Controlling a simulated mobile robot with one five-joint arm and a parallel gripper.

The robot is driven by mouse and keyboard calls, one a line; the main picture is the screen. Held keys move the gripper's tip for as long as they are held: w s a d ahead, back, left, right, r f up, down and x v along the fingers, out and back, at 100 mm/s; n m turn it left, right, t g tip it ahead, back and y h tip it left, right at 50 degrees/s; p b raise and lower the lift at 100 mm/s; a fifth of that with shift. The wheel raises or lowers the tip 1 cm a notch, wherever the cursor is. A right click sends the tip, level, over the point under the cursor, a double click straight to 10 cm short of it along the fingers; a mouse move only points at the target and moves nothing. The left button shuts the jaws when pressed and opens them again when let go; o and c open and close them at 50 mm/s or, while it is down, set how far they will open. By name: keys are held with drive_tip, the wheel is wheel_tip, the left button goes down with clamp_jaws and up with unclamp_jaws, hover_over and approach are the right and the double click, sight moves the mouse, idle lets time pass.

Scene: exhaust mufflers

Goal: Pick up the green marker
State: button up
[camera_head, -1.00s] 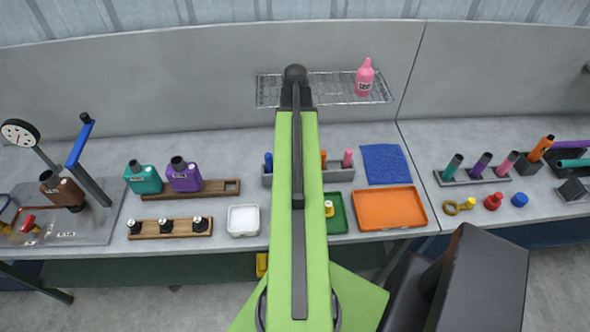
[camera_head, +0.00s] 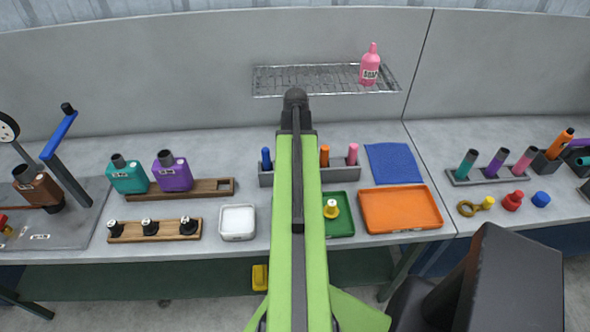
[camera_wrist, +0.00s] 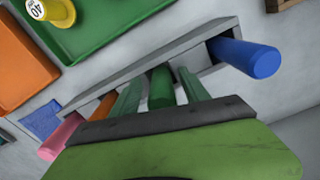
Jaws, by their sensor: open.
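The green marker (camera_wrist: 160,88) stands in the grey holder (camera_wrist: 120,75) in the wrist view, between the blue marker (camera_wrist: 245,58) and the orange marker (camera_wrist: 103,105). The pink marker (camera_wrist: 62,135) is beyond the orange one. My gripper (camera_wrist: 160,92) is open, with one pale green finger on each side of the green marker. I cannot tell whether the fingers touch it. In the head view, my arm hides the green marker and the middle of the holder (camera_head: 340,177). The blue (camera_head: 266,158), orange (camera_head: 324,156) and pink (camera_head: 353,154) markers show there.
A green tray (camera_head: 340,228) with a yellow weight (camera_head: 331,209) and an orange tray (camera_head: 400,208) lie in front of the holder. A white tray (camera_head: 238,222) is left of my arm. A wire shelf (camera_head: 320,80) holding a pink soap bottle (camera_head: 370,66) is above.

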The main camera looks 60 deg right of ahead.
drive_tip(key=shift+f, duration=0.15)
clamp_jaws()
idle(0.4)
wheel_tip(320, 180, up, 10)
drive_tip(key=p, duration=1)
drive_tip(key=shift+p, duration=0.3)
